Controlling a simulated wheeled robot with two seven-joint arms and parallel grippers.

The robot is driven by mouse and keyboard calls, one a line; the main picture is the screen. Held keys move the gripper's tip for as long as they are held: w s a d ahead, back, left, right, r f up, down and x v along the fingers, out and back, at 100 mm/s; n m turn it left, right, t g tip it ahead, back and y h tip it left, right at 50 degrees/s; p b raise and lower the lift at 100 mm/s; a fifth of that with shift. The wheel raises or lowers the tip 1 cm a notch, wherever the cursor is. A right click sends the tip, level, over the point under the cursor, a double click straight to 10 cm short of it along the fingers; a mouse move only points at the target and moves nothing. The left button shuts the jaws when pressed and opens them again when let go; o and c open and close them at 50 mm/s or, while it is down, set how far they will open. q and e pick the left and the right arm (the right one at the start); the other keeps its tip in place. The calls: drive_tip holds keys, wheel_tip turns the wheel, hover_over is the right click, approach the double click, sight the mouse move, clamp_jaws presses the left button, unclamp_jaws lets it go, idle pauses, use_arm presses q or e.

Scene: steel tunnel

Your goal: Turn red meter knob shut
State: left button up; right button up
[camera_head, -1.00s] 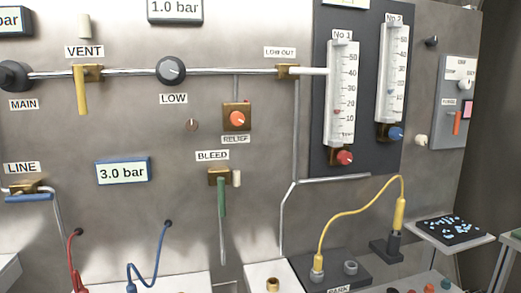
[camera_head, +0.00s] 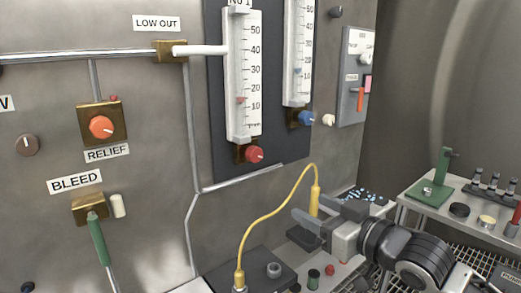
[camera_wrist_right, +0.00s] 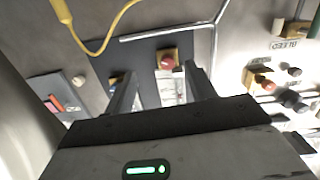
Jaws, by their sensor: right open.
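The red meter knob (camera_head: 254,154) sits on a brass block at the foot of the white No 1 meter tube (camera_head: 243,75). A short white mark shows on its face. My right gripper (camera_head: 307,203) is open and empty, below and to the right of the knob in the head view, apart from it. In the right wrist view the panel appears upside down. There the red knob (camera_wrist_right: 168,61) shows beyond the gap between the open fingers of my right gripper (camera_wrist_right: 160,72). My left gripper is out of view.
A blue knob (camera_head: 305,118) is under the second meter, right of the red one. A yellow cable (camera_head: 275,203) loops up from the dark block (camera_head: 262,268) near my right gripper. A side table (camera_head: 410,203) with a green stand is at right.

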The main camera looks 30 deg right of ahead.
wheel_tip(320, 180, up, 5)
drive_tip(key=t, duration=0.1)
approach(257, 155)
drive_tip(key=shift+n, duration=0.3)
drive_tip(key=w+p, duration=0.1)
drive_tip(key=w, duration=0.5)
drive_tip(key=shift+w, duration=0.3)
drive_tip(key=shift+w+y+p, duration=0.3)
drive_tip(key=shift+w+y, duration=0.05)
drive_tip(key=shift+y, duration=0.05)
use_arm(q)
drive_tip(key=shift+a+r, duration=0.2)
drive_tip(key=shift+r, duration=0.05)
use_arm(e)
drive_tip(key=shift+w, duration=0.2)
drive_tip(key=c, duration=0.9)
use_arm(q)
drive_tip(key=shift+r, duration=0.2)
use_arm(e)
drive_tip(key=shift+c, duration=0.5)
